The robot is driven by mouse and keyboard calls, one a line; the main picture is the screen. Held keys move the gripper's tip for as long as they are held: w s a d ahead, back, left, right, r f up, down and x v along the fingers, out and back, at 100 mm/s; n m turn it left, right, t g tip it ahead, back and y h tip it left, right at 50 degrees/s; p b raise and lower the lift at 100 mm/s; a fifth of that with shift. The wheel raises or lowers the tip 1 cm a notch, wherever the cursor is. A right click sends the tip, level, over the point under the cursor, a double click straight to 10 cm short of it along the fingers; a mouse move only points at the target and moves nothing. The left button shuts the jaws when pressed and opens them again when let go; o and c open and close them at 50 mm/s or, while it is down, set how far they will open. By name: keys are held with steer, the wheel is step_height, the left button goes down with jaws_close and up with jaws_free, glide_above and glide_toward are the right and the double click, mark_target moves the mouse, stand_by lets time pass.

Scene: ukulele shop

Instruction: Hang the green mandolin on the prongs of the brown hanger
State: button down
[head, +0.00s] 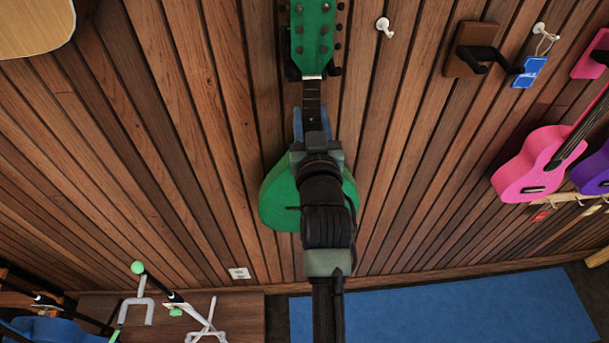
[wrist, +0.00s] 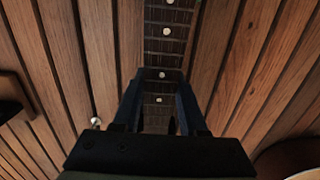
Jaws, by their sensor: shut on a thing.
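The green mandolin (head: 280,198) hangs upright along the wall in the head view, headstock (head: 313,35) at the top. My gripper (head: 312,122) is shut on its dark neck, below the headstock; my arm hides part of the body. In the wrist view the fretted neck (wrist: 167,45) runs between the blue fingers of my gripper (wrist: 160,90). Two dark prongs (head: 335,71) show on either side of the neck, just under the headstock. The backing of this hanger is mostly hidden, and whether the headstock rests on the prongs I cannot tell.
Another brown hanger (head: 463,60) with dark prongs is empty on the right, with a blue tag (head: 529,72) beside it. A white peg (head: 384,26) is nearer. A pink ukulele (head: 531,165) hangs at right. Stands (head: 137,300) are lower left; a blue mat (head: 445,308) lies below.

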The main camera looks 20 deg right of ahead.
mark_target(311, 109)
steer(key=shift+r+p, duration=1.15)
steer(key=shift+r, duration=0.5)
steer(key=shift+s, duration=0.1)
steer(key=shift+p+v, duration=0.75)
steer(key=shift+v, duration=1.6)
steer(key=shift+s+f, duration=0.1)
steer(key=shift+f, duration=0.05)
steer(key=shift+p+v, duration=0.65)
steer(key=shift+v, duration=2.25)
steer(key=shift+f, duration=0.15)
